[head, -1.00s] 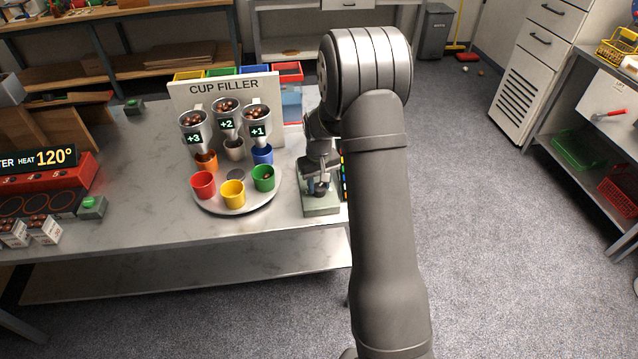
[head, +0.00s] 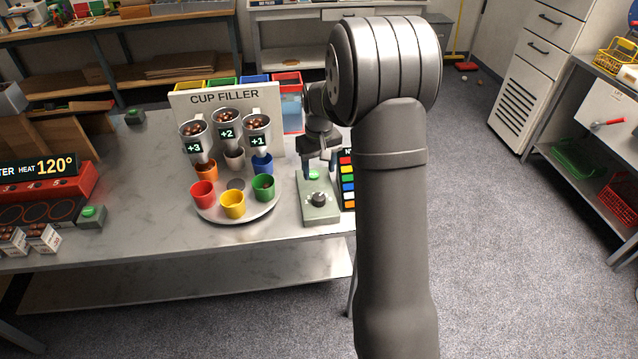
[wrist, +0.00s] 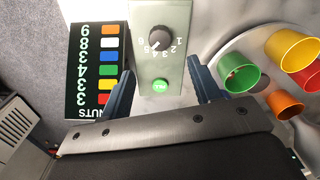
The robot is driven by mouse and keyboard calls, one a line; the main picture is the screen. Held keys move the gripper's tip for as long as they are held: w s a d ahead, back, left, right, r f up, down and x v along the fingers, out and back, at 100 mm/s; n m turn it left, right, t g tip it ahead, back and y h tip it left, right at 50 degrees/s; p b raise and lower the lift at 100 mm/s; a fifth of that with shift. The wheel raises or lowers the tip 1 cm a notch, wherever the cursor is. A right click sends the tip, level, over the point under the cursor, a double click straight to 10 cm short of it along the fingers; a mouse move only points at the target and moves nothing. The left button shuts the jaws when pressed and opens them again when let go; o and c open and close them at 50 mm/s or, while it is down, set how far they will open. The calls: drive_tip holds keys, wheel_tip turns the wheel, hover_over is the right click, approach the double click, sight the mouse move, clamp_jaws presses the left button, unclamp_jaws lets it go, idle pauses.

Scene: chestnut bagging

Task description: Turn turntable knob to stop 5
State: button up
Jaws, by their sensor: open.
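The dark round turntable knob (head: 319,199) sits on the front part of a grey-green control box (head: 311,213), right of the turntable (head: 237,215). The knob also shows in the wrist view (wrist: 160,38), with numbers around its lower side. Its pale mark points to the lower left there, towards the high numbers; I cannot tell exactly which stop. A green button (head: 314,175) is behind the knob on the same box. My gripper (head: 320,172) is open and empty, above the button end of the box and apart from the knob. Its fingers also show in the wrist view (wrist: 161,82).
The turntable carries several coloured cups, including green (head: 264,188) and yellow (head: 232,204), under the chestnut funnels (head: 227,125). A black colour chart (head: 347,185) lies close right of the box. Bare table lies left of the turntable.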

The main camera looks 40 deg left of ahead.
wheel_tip(320, 180, up, 7)
hover_over(319, 196)
drive_tip(key=shift+r, duration=0.1)
idle(0.3)
wheel_tip(319, 196, down, 18)
drive_tip(key=shift+r, duration=0.25)
idle(0.4)
